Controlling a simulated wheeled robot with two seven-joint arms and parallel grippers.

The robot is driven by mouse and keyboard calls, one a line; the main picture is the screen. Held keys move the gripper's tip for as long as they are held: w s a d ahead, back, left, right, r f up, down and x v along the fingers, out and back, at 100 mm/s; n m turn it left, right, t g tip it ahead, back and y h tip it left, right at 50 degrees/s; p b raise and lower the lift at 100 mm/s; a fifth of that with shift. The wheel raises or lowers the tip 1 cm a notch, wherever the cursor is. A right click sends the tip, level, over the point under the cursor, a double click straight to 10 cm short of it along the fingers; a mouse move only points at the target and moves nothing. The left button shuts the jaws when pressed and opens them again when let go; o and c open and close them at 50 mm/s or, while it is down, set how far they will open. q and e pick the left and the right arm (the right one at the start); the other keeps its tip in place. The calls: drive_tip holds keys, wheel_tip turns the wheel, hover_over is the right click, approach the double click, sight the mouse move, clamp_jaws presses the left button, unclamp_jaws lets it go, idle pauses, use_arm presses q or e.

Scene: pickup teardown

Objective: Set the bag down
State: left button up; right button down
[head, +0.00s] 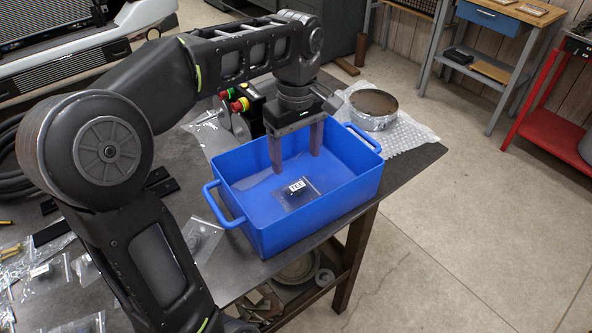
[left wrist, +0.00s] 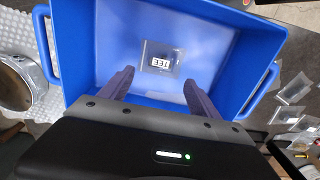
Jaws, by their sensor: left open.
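The bag (head: 296,192) is a small clear plastic bag with a dark part inside and a white label. It lies on the floor of a blue tray (head: 305,222) with two side handles. In the left wrist view the bag (left wrist: 160,60) lies flat with its label facing up. My left gripper (head: 297,163) points down into the tray with its fingers spread apart. It is empty, and the bag lies apart from the fingertips. It also shows in the left wrist view (left wrist: 157,84). My right gripper is in neither view.
The tray stands near the table's (head: 412,163) right edge. Behind it a round metal part (head: 373,110) sits on bubble wrap (head: 410,128). A device with a red button (head: 240,104) stands behind the tray. Several other bagged parts lie on the table at the left.

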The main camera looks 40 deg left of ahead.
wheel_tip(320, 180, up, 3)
drive_tip(key=p, duration=0.3)
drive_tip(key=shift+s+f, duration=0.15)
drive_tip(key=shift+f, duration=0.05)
